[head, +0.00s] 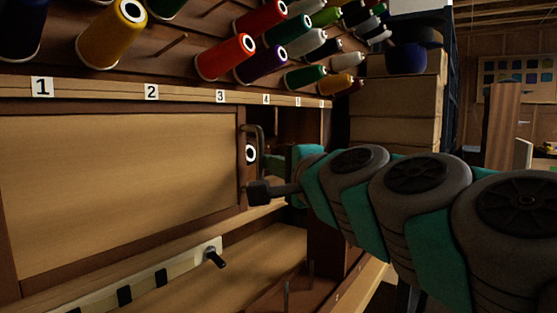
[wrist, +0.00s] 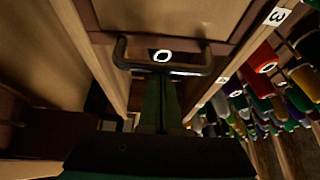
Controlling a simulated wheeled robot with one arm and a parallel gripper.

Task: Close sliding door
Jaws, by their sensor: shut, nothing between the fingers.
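The sliding door (head: 120,190) is a light wooden panel in a darker frame, at the left in the head view. Its right edge stands left of a dark opening (head: 272,160) in the cabinet. A dark bar handle (head: 258,130) is on that edge, and it also shows in the wrist view (wrist: 125,56) with a white ring behind it. My gripper (wrist: 160,82) is shut and empty, with its green fingers reaching up to the handle bar. I cannot tell whether they touch it. In the head view my arm comes from the right and the fingertips are not clear.
A numbered ledge (head: 185,94) runs above the door, with several thread spools (head: 225,57) on pegs over it. Below is a pale strip (head: 140,280) with dark slots and a black knob (head: 215,258). Stacked boxes (head: 395,105) stand behind my arm.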

